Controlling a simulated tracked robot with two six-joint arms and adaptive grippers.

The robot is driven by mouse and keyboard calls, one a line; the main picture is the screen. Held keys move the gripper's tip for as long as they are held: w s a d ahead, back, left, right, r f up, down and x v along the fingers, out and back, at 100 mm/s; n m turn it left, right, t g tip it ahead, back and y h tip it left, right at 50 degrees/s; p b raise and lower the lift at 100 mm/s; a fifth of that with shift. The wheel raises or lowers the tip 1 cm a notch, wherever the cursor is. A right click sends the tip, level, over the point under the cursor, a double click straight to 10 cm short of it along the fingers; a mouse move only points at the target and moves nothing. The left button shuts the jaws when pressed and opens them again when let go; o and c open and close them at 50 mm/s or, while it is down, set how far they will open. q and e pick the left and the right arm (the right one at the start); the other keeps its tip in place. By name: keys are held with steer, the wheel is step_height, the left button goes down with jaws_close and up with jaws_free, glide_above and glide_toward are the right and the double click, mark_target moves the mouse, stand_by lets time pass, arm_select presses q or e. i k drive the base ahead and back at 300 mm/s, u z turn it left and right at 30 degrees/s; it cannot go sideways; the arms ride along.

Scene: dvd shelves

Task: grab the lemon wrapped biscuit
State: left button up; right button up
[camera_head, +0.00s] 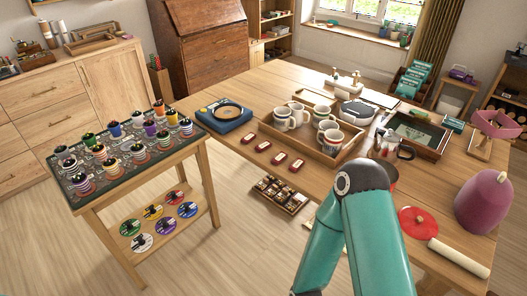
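I cannot make out a lemon wrapped biscuit for certain. A low, dark compartment box (281,194) holding several small tan and light pieces sits by the near edge of the wooden table; the pieces are too small to identify. Several small dark red items with pale labels (263,147) lie in a row on the table near its left edge. A teal arm of mine rises from the bottom, bent at its joint, and hides part of the table's near side. Neither of my grippers shows.
A wooden tray (267,128) with several mugs, a blue record player (225,114) and a coffee pot (392,146) stand on the table (232,162). A pink bottle-shaped object (484,203) stands at right. A side table at left holds a board (122,176) of small striped pots.

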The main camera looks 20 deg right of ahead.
mark_target(299, 162)
steer(key=z, duration=0.25)
steer(key=i, duration=1.25)
steer(key=z, duration=0.75)
